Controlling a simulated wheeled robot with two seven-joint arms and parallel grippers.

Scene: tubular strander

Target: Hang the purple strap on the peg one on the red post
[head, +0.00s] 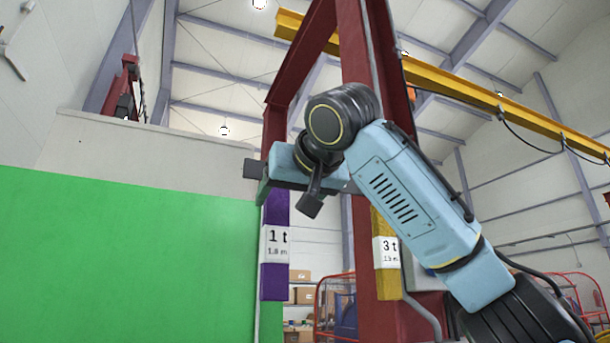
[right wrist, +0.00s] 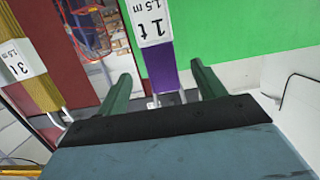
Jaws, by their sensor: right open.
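The purple strap (head: 275,212) hangs upright at the left red column, with a white "1 t" label; its upper end is hidden behind my right gripper (head: 262,184). In the right wrist view the purple strap (right wrist: 164,78) shows upside down, between the two green fingers of my right gripper (right wrist: 161,74) in the picture. The fingers are apart and neither visibly touches the strap. Thin grey ends show beyond the purple cloth. The red post (head: 375,240) stands behind my right arm. Peg one cannot be made out. My left gripper is not in view.
A yellow strap (head: 387,232) labelled "3 t" hangs to the right of the purple one. It also shows in the right wrist view (right wrist: 36,88). A large green panel (head: 130,250) fills the left. Shelves with boxes (head: 303,294) stand behind.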

